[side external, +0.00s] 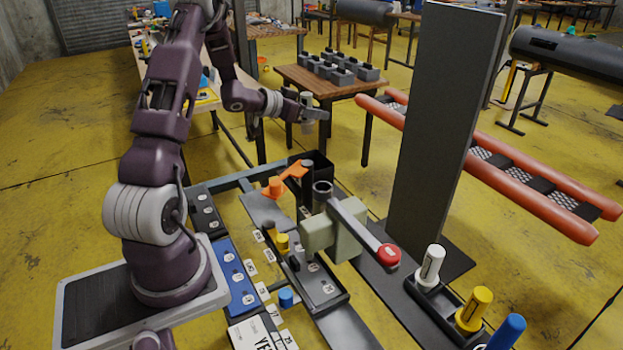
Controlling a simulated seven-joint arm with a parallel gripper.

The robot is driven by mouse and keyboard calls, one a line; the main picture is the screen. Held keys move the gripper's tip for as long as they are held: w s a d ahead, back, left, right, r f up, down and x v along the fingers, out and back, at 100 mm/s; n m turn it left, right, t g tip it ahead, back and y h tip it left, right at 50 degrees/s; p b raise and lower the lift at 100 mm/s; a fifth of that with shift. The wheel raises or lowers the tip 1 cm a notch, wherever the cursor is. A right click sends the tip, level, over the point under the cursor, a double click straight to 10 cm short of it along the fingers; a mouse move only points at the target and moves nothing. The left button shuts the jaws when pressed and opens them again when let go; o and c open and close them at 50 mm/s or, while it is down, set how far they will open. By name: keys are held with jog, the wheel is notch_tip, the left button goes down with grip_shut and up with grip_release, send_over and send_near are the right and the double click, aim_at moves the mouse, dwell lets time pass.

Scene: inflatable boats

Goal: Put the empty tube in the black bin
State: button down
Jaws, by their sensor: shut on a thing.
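My gripper (310,106) is at the end of the arm, in the upper middle of the side external view. It is shut on a small pale grey tube (307,126), held roughly upright in the air. The fingers partly cover the tube, and I cannot see whether it is empty. A black open box (322,163), which looks like the black bin, stands behind the orange lever. The tube appears above and slightly left of this box in the picture. Their distance apart in depth is unclear.
A press-like fixture with a red-knobbed lever (388,256) and a tall dark panel (450,110) stand to the right of the box. An orange lever (288,177) is in front of it. White, yellow and blue cylinders (472,308) stand at front right. A wooden table (310,84) is behind.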

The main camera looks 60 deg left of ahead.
jog(key=f, duration=1)
jog(key=shift+a, duration=0.3)
jog(key=shift+f, duration=0.25)
